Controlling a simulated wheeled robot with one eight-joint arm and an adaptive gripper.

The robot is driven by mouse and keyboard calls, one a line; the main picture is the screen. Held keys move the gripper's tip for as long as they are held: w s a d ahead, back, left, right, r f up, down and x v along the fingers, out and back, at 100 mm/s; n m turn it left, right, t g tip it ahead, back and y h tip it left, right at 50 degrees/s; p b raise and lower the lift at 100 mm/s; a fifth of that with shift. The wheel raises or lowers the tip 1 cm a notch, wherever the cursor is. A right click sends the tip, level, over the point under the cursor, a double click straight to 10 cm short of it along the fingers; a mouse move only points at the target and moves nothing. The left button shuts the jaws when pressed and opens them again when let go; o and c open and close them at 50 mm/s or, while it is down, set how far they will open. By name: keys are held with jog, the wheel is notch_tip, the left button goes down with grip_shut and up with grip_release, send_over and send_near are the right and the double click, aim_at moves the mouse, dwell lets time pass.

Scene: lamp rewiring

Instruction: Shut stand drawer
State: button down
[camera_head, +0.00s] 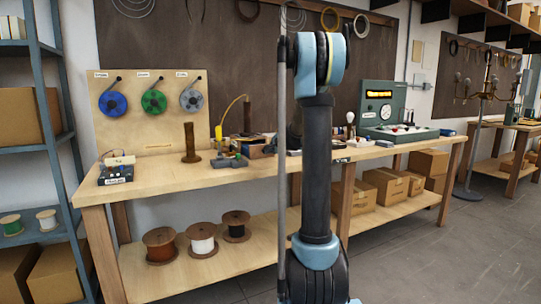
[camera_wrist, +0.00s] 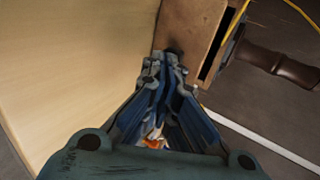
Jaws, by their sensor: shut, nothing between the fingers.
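In the wrist view my gripper (camera_wrist: 165,62) is shut and empty, with its tips beside a brown wooden box-like stand (camera_wrist: 186,24). I cannot tell whether the tips touch it. A long dark gap (camera_wrist: 214,56) runs along the stand's right side, next to a thin wooden panel. I cannot tell for sure whether that panel is the drawer. In the head view my arm stands across the middle of the bench and hides my gripper. A brown stand-like block (camera_head: 256,146) shows partly beside it.
A turned dark wooden post (camera_wrist: 280,66) and a yellow cord (camera_wrist: 302,12) are close to the stand. A grey vise-like tool (camera_head: 229,161) sits between. Bare bench top (camera_wrist: 70,70) lies left of my gripper.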

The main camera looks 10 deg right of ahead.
aim_at(261, 146)
jog(key=w+a, duration=0.1)
jog(key=w, duration=0.2)
jog(key=w+a, duration=0.1)
jog(key=w, duration=0.3)
jog(key=w+a, duration=0.1)
jog(key=w, duration=0.3)
jog(key=shift+a+r, duration=0.1)
jog(key=shift+a, duration=0.2)
